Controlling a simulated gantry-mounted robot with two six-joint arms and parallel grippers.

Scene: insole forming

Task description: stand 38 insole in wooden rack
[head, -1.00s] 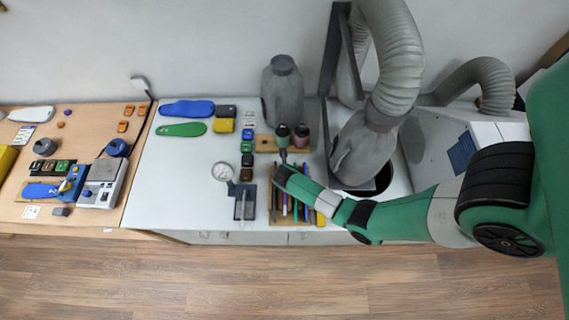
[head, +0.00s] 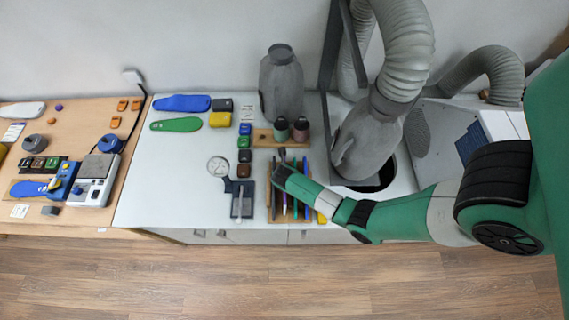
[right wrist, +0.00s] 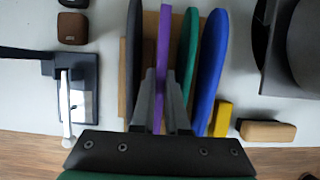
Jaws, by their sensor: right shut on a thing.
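My right gripper (right wrist: 163,85) is shut on a thin purple insole (right wrist: 164,45), which stands on edge between its fingers in the right wrist view. The insole is among the slots of the wooden rack (right wrist: 150,22); whether its lower edge touches the rack base is hidden. A dark grey insole (right wrist: 133,50) stands to its left, and a green insole (right wrist: 188,45) and a blue insole (right wrist: 210,70) stand to its right. I cannot read a size on any of them. In the head view my right gripper (head: 283,172) is over the rack (head: 272,220). My left gripper is not in view.
A blue insole (head: 182,103) and a green insole (head: 176,125) lie flat at the back left. Free white tabletop lies left of the gauge.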

